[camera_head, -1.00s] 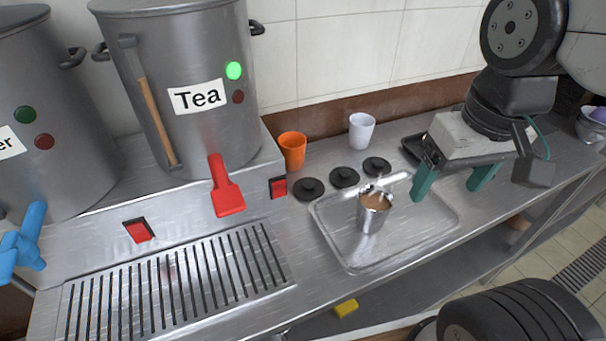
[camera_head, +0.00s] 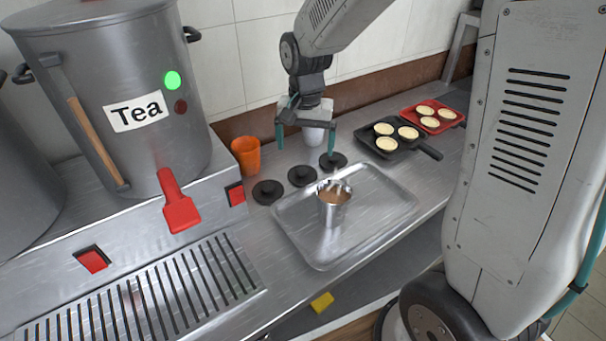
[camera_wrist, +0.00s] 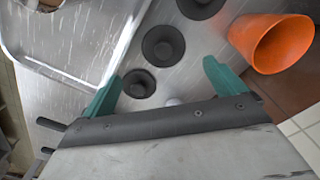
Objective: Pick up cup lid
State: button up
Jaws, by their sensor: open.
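Three black cup lids with round knobs lie in a row on the steel counter: the left lid (camera_head: 268,192), the middle lid (camera_head: 302,176) and the right lid (camera_head: 333,161). They also show in the wrist view, where the smallest-looking lid (camera_wrist: 138,84) appears between the fingers. My gripper (camera_head: 305,148) is open and empty, pointing down above the back of the lid row. Its green fingers (camera_wrist: 163,75) do not visibly touch any lid.
An orange cup (camera_head: 245,157) stands left of the lids. A black pan (camera_head: 370,138) and a red pan (camera_head: 452,115) with pastries lie right. The tea pot (camera_head: 110,80) stands left.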

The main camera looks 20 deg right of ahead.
aim_at(303, 169)
jog(key=f, duration=0.5)
jog(key=w+f, duration=0.1)
jog(key=f, duration=0.2)
jog(key=shift+a+f, duration=0.1)
jog(key=c, duration=1.1)
